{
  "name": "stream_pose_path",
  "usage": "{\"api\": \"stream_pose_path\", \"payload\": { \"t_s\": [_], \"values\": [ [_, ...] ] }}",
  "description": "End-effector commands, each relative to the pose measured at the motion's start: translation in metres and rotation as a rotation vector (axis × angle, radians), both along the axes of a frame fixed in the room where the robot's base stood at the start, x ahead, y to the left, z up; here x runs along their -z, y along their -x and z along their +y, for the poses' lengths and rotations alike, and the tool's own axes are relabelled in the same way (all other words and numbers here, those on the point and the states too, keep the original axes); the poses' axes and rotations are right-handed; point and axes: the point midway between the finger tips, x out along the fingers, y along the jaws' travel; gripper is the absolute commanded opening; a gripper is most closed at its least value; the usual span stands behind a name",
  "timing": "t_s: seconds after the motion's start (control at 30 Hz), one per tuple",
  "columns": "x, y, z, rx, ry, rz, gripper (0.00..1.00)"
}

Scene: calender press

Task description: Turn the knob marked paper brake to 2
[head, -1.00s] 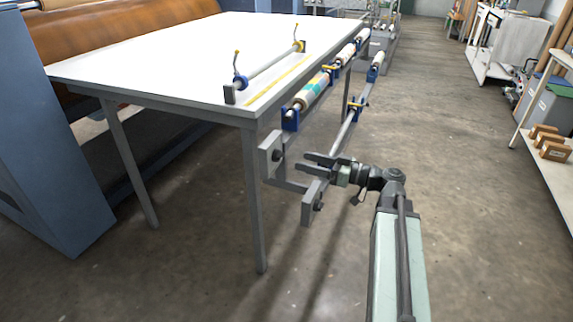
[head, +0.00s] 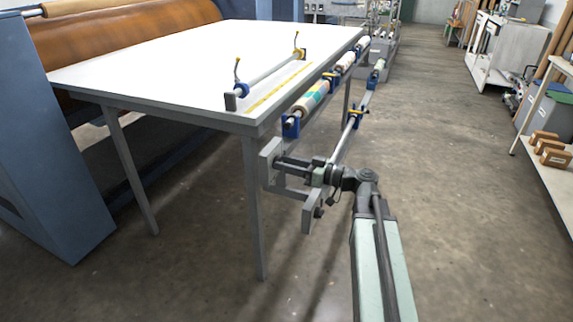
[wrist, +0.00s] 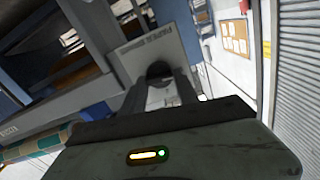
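A grey plate in the wrist view (wrist: 152,48) carries upside-down lettering that appears to read paper brake. A dark round knob (wrist: 159,70) sits on it, between the tips of my gripper's fingers (wrist: 160,84). The two fingers are apart, one on each side of the knob; whether they touch it I cannot tell. In the head view the same plate (head: 268,160) hangs at the table's near right corner, with my gripper (head: 281,163) reaching it from the right. There the fingers hide the knob, and no pointer or scale value is legible.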

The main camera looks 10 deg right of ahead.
Motion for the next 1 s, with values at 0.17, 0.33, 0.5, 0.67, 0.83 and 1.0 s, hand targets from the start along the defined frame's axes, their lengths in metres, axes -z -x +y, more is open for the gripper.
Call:
{"api": "stream_pose_path", "payload": {
  "t_s": [0.17, 0.33, 0.5, 0.67, 0.83, 1.0],
  "values": [
    [0.0001, 0.0001, -0.0004, 0.0, -0.006, 0.008, 0.0],
    [0.0002, 0.0, -0.0008, 0.0, -0.036, 0.049, 0.0],
    [0.0004, -0.0004, -0.0013, 0.001, -0.098, 0.135, 0.0],
    [0.0007, -0.0009, -0.0017, 0.001, -0.18, 0.249, 0.0],
    [0.0011, -0.0013, -0.0023, 0.001, -0.276, 0.381, 0.0],
    [0.0016, -0.0016, -0.0028, 0.001, -0.371, 0.512, 0.0]
  ]
}}
